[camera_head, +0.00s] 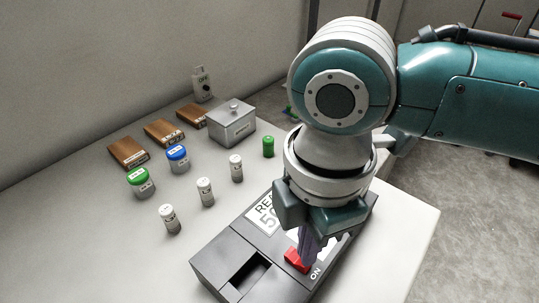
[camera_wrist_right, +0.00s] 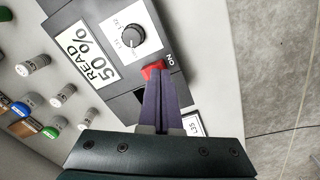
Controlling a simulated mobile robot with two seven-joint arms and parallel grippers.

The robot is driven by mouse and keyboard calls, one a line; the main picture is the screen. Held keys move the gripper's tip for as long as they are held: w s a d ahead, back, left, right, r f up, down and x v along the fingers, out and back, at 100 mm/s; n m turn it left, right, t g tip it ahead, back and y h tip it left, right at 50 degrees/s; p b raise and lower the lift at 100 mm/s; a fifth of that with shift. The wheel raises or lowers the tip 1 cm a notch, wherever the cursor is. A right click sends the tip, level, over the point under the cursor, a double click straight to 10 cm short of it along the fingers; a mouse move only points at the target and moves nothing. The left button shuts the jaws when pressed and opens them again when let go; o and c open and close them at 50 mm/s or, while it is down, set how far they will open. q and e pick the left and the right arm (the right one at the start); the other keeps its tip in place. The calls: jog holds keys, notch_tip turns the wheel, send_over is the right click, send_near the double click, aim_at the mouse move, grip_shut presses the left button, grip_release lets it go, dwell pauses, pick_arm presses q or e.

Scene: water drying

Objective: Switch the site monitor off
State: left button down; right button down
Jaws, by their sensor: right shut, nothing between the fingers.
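The site monitor (camera_head: 214,264) is a dark grey box on the bench, with a white panel reading "READ 50%" (camera_wrist_right: 88,52), a round black knob (camera_wrist_right: 134,36) and a recess in its near left part. A red switch (camera_head: 295,260) sits next to the word "ON"; it also shows in the wrist view (camera_wrist_right: 152,69). My right gripper (camera_head: 302,256) points down with its fingers shut and empty. Its tips (camera_wrist_right: 155,78) are at the red switch and seem to touch it; contact is not certain. The arm hides part of the monitor's top. My left gripper is out of view.
Several capped vials (camera_head: 205,192) and jars with green (camera_head: 140,178) and blue caps stand left of the monitor. The bench's near left is clear.

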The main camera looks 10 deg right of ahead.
jog(key=shift+f+b, duration=0.4)
jog(key=shift+f, duration=0.25)
notch_tip(320, 180, up, 7)
jog(key=p, duration=0.8)
jog(key=shift+r, duration=0.1)
